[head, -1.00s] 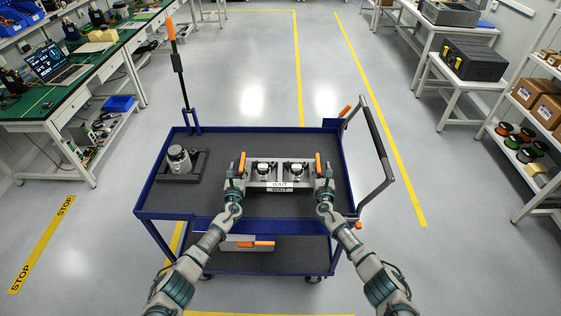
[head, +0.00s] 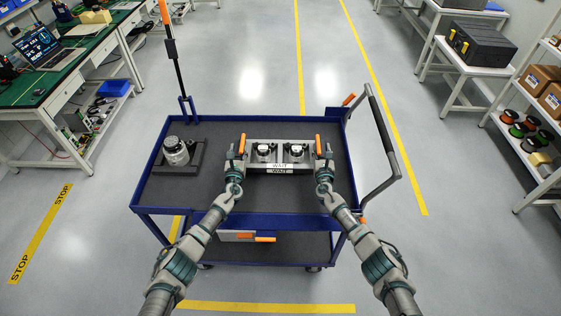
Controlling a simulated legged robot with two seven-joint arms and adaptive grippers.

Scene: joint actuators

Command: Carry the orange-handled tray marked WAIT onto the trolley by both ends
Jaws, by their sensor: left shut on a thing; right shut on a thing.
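The tray marked WAIT (head: 279,168) is grey with an upright orange handle at each end. It holds two round metal actuators, the left actuator (head: 263,150) and the right actuator (head: 297,150). The tray is over the top deck of the blue trolley (head: 240,219); whether it touches the deck I cannot tell. My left gripper (head: 240,152) is shut on the tray's left handle. My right gripper (head: 320,152) is shut on the right handle. The fingers hide part of both handles.
A metal actuator (head: 176,151) stands in a dark holder on the trolley's left side. A tall post with an orange top (head: 172,50) rises at the far left corner. The push handle (head: 385,140) is on the right. Another orange-handled item (head: 245,237) lies on the lower shelf.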

